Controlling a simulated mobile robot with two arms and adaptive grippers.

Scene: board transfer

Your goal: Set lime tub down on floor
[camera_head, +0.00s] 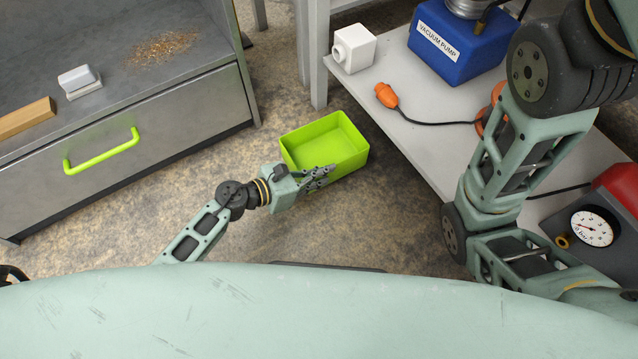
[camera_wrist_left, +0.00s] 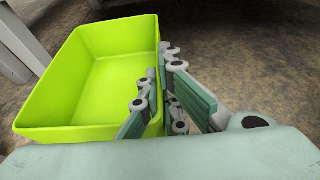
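The lime tub (camera_head: 318,137) is an empty, open rectangular box, between the drawer cabinet and the low shelf in the head view. In the left wrist view the lime tub (camera_wrist_left: 100,80) fills the upper left, its open side toward the camera. My left gripper (camera_head: 326,172) is at the tub's near wall. In the wrist view the left gripper (camera_wrist_left: 157,78) has one finger inside and one outside that wall, closed on its rim. The floor (camera_head: 270,225) shows around the tub; whether the underside touches it is hidden. My right gripper is out of view.
A grey cabinet with a lime drawer handle (camera_head: 102,151) stands left. The low shelf (camera_head: 410,140) right of the tub holds a blue vacuum pump (camera_head: 460,42), a white block (camera_head: 353,48) and an orange-ended cable (camera_head: 386,95). A table leg (camera_head: 318,60) stands behind. Floor nearer me is clear.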

